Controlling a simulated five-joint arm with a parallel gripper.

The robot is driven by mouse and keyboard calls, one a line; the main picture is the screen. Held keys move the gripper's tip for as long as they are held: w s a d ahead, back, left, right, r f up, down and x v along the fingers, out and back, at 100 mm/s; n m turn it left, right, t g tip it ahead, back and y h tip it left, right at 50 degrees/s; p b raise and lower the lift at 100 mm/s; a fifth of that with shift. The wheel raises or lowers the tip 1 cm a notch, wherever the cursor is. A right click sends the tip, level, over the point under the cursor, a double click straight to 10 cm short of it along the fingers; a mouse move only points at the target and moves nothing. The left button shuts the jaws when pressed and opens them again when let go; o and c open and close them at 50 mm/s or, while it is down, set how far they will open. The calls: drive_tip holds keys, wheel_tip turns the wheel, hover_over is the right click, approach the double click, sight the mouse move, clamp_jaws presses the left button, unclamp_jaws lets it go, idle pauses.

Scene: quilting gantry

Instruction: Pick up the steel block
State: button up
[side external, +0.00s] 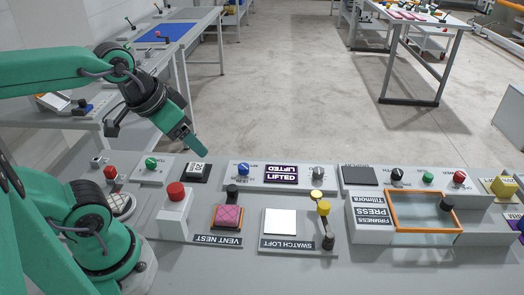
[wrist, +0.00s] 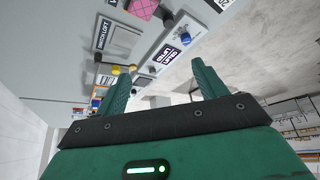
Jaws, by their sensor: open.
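No object is plainly recognisable as the steel block. A flat pale square (side external: 280,221) lies behind the SWATCH LOFT label in the side view, but I cannot tell whether it is the block. My gripper (side external: 195,143) hangs in the air toward the back left of the console, pointing down to the right, apart from everything on it. In the wrist view my gripper (wrist: 162,82) has its two green fingers spread, with nothing between them.
A pink quilted piece (side external: 228,216) sits by the VENT NEST label. A red button post (side external: 175,205) stands left of it. An orange-framed press (side external: 423,233), a LIFTED display (side external: 282,174) and several knobs crowd the console.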

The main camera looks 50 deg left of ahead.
drive_tip(key=m+g, duration=0.5)
drive_tip(key=m, duration=0.4)
approach(196, 167)
drive_tip(key=shift+w+d+f, duration=0.1)
drive_tip(key=shift+d, duration=0.2)
drive_tip(key=shift+a+f+g, duration=0.3)
drive_tip(key=shift+f, duration=1.35)
drive_tip(key=shift+w+f, duration=0.1)
drive_tip(key=shift+f, duration=2.5)
